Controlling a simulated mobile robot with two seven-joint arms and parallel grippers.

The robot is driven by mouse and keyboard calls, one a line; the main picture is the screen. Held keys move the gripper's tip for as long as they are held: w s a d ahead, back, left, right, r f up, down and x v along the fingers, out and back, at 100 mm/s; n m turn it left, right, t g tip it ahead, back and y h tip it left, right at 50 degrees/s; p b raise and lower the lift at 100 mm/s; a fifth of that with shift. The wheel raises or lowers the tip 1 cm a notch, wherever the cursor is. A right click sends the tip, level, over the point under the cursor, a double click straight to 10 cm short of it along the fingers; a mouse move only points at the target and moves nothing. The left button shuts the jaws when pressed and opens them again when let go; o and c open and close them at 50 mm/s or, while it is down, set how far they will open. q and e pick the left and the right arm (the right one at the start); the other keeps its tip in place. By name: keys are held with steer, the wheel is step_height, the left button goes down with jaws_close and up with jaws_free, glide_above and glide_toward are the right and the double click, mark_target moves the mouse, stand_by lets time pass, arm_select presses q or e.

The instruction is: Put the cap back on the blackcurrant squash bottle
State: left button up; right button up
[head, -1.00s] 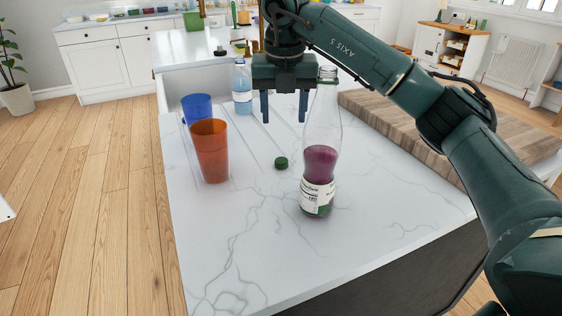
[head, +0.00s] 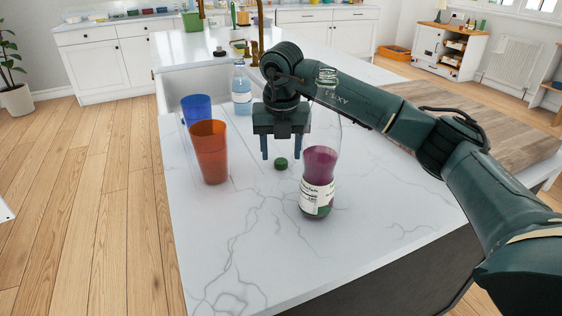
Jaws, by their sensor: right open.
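The blackcurrant squash bottle (head: 318,180) stands upright on the white marble worktop, part full of purple liquid, with an open neck (head: 327,77) and a white label. The dark green cap (head: 281,164) lies on the worktop to the left of the bottle. My right gripper (head: 281,156) points down with its two blue fingers apart, one at each side of the cap in the picture. It is empty, and I cannot tell exactly how high the fingertips are above the worktop. My left gripper is not in view.
An orange cup (head: 210,152) and a blue cup (head: 197,109) stand to the left. A clear bottle with blue liquid (head: 242,92) stands behind. A wooden board (head: 490,125) lies at the right, partly behind my arm. The front worktop (head: 260,250) is clear.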

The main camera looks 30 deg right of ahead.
step_height(320, 180, down, 2)
steer(key=shift+w+f, duration=0.1)
steer(key=shift+w, duration=0.05)
steer(key=shift+c, duration=0.5)
steer(key=c, duration=0.9)
